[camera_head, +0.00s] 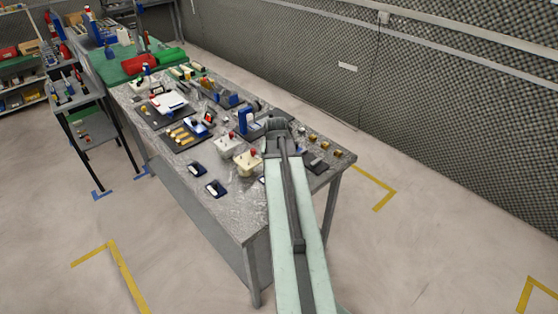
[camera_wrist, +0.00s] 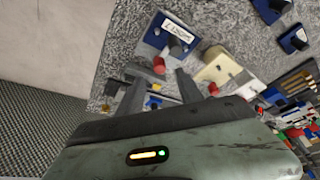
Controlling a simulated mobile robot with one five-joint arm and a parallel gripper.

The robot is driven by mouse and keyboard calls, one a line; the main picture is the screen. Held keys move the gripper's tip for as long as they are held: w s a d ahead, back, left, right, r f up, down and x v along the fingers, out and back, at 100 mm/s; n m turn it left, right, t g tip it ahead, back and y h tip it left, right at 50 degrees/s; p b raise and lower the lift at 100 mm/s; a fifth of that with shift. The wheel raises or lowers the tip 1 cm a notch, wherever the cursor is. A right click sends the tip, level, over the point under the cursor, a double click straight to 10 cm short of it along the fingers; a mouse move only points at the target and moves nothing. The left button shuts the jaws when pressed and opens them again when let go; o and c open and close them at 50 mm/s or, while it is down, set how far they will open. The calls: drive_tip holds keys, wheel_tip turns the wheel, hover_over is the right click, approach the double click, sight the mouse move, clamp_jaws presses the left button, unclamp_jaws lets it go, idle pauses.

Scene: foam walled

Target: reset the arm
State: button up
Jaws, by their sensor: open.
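My arm (camera_head: 290,220) reaches out from the bottom of the head view over the right part of a metal-topped table (camera_head: 240,220). Its far end hides the gripper in that view. In the wrist view my gripper (camera_wrist: 160,82) has its two fingers apart, with nothing clearly held between them. A blue-and-white labelled box (camera_wrist: 170,38) with a red knob lies just beyond the fingertips. A cream box (camera_wrist: 228,76) with a red knob is to the right of the fingers. I cannot tell whether the fingers touch anything.
Cream boxes with red knobs (camera_head: 247,163) and small blue-black items (camera_head: 215,188) stand left of my arm. Small brass blocks (camera_head: 324,146) lie to its right. A smaller table (camera_head: 78,100) stands left. A foam-covered wall (camera_head: 450,130) is right; floor between is clear.

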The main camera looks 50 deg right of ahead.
drive_tip(key=shift+p+v, duration=0.4)
drive_tip(key=shift+v, duration=0.8)
drive_tip(key=w+a+f+n+y+b, duration=0.15)
drive_tip(key=w+a, duration=0.25)
drive_tip(key=a, duration=0.5)
drive_tip(key=w+a+f+n+b, duration=0.15)
drive_tip(key=w+a, duration=0.25)
drive_tip(key=a, duration=0.5)
drive_tip(key=w+a+f+n+y+b, duration=0.1)
drive_tip(key=w+a+n, duration=0.25)
drive_tip(key=a, duration=0.65)
drive_tip(key=s+a+f+n+g, duration=0.1)
drive_tip(key=s+a, duration=0.2)
drive_tip(key=a, duration=0.4)
drive_tip(key=s+a+f+n+g+y, duration=0.1)
drive_tip(key=s+a, duration=0.3)
drive_tip(key=a, duration=0.4)
drive_tip(key=shift+a+f+n+g+b, duration=0.2)
drive_tip(key=shift+f+n+g+b, duration=0.25)
drive_tip(key=shift+n, duration=0.3)
